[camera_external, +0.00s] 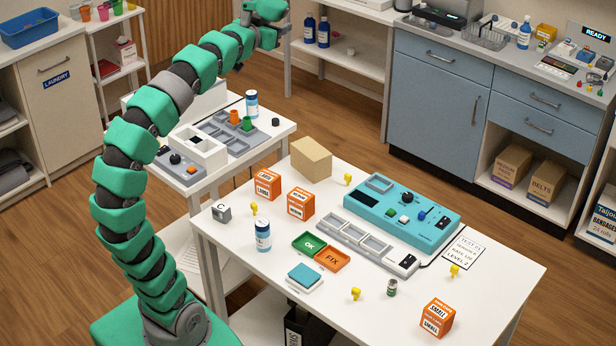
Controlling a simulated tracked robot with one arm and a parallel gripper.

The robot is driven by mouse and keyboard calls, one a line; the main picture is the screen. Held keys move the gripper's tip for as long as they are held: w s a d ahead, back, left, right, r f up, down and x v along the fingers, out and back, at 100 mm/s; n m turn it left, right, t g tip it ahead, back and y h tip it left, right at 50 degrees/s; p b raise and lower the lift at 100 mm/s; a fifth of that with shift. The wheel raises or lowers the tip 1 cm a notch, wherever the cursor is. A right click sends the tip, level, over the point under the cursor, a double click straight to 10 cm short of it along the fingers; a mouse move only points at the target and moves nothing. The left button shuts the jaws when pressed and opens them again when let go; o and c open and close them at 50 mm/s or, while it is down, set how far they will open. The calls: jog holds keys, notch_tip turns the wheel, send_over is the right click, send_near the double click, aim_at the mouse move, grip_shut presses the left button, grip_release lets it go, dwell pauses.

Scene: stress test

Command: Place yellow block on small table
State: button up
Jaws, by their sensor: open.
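A plain tan-yellow block (311,160) lies on the back edge of the large white table (222,262); it is the closest match to a yellow block. The small white table (284,131) stands behind and to the left, with a grey compartment tray (222,135), a bottle (252,103) and a control box on it. My gripper (272,30) is raised at the top of the view, above and behind both tables, well away from the block. It is open, with nothing seen in it; its fingers are small in view.
Orange boxes (267,184), a pill bottle (263,236), small yellow pieces (455,271), a teal control panel (402,212) and a grey slotted tray (366,241) crowd the large table. My arm rises at the left, partly in front of the small table. Blue cabinets (440,95) stand behind.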

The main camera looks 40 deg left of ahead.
jog(key=s+d+m+h, duration=0.1)
jog(key=s+d+h, duration=0.2)
jog(key=d, duration=0.5)
jog(key=shift+s+d+f+g+h, duration=0.4)
jog(key=shift+s+f, duration=0.05)
